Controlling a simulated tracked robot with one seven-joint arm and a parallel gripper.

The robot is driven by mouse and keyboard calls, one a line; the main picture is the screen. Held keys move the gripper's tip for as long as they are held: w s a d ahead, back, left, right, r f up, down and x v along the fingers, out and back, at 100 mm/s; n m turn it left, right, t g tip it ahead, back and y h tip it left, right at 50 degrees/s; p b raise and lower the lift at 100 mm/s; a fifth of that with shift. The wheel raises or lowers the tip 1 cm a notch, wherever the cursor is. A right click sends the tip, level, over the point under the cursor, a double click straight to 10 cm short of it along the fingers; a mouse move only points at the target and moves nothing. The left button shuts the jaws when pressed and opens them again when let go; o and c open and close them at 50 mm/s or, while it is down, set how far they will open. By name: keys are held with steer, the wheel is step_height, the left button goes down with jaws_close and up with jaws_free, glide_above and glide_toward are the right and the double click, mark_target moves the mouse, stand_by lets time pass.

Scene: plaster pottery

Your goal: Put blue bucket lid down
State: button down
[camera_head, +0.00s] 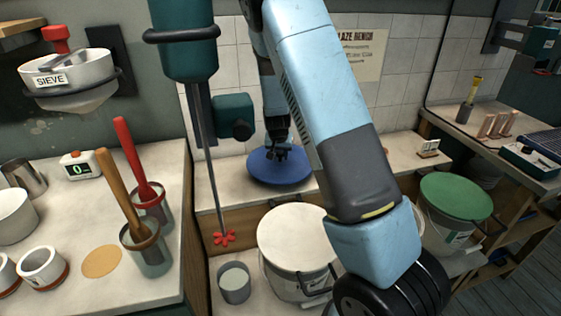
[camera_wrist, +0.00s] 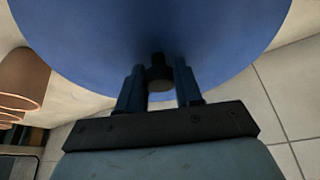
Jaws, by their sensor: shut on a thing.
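The blue bucket lid (camera_head: 268,175) is a round blue disc with a dark knob, in the middle of the head view over the low white-topped counter. My gripper (camera_head: 279,153) is above it, shut on its knob. In the wrist view the lid (camera_wrist: 170,45) fills the top, and the gripper's two fingers (camera_wrist: 160,88) stand on either side of the dark knob. The lid looks about level. I cannot tell whether its underside touches the counter.
A white-lidded bucket (camera_head: 293,238) and a green-lidded bucket (camera_head: 455,197) stand in front of the counter (camera_head: 222,203). A mixer with a red paddle (camera_head: 223,238) hangs left of the lid. Tools in jars (camera_head: 148,250) stand at left. My arm hides part of the counter.

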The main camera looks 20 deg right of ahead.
mark_target(279, 157)
steer(key=shift+w+f, duration=0.15)
steer(key=shift+f, duration=1.6)
steer(key=shift+f, duration=0.1)
steer(key=c, duration=0.8)
jaws_free()
steer(key=shift+o, duration=0.2)
steer(key=s+r+y, duration=0.1)
steer(key=s+r, duration=0.3)
steer(key=r, duration=0.3)
steer(key=s+a+r, duration=0.1)
steer(key=s+r, duration=0.3)
steer(key=r, duration=0.3)
steer(key=s+r+y, duration=0.1)
steer(key=s+r, duration=0.3)
steer(key=r, duration=0.4)
steer(key=s+r+n, duration=0.1)
steer(key=s+r, duration=0.4)
steer(key=s, duration=0.4)
steer(key=s+r+n+t, duration=0.1)
steer(key=s+r, duration=0.4)
steer(key=s, duration=0.5)
steer(key=s+d+r+n, duration=0.1)
steer(key=s+r, duration=0.3)
steer(key=s, duration=0.6)
steer(key=shift+r+n+t, duration=0.3)
steer(key=shift+r+n, duration=0.1)
steer(key=shift+n, duration=0.3)
